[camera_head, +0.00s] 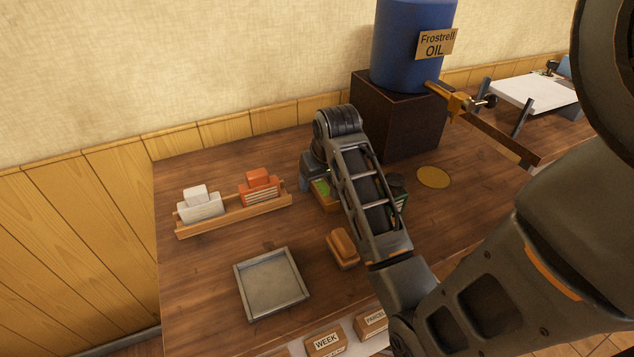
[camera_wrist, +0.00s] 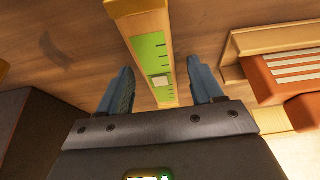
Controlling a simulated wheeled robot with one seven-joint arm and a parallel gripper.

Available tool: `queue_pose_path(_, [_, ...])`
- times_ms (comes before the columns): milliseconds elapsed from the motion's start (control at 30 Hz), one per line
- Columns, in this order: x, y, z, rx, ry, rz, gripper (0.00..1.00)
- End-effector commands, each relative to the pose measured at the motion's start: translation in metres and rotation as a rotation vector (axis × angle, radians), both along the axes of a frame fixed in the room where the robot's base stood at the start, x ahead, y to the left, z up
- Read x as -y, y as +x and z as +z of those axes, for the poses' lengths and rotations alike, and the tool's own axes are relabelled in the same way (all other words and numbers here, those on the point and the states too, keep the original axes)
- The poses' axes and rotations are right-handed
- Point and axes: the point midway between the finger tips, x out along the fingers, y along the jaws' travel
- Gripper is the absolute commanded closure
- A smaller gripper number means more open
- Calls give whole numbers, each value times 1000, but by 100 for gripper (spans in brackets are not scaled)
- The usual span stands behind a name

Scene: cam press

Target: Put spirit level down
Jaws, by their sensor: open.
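The spirit level is a yellow bar with a green face and a small pale window; in the wrist view the spirit level (camera_wrist: 151,45) lies over the wooden table top, running away between my fingers. My gripper (camera_wrist: 160,68) is open, with one blue finger on each side of the level and a visible gap to each. In the head view, my gripper (camera_head: 306,180) is mostly hidden behind my arm. Part of the green and yellow level (camera_head: 322,190) shows beside it; the rest is hidden by my arm.
A wooden rack (camera_head: 235,216) with a white and an orange block stands left. A dark box (camera_head: 400,118) bearing a blue oil drum (camera_head: 410,45) stands behind right. A grey tray (camera_head: 297,287) and a brown block (camera_head: 343,248) are in front. Bare table lies between rack and tray.

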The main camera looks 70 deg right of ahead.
Motion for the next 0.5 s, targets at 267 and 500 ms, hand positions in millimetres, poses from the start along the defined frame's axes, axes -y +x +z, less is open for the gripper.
queue_pose_path(267, [0, 0, -1, 0, 0, 0, 40])
queue_pose_path(500, [0, 0, -1, 1, -1, 0, 63])
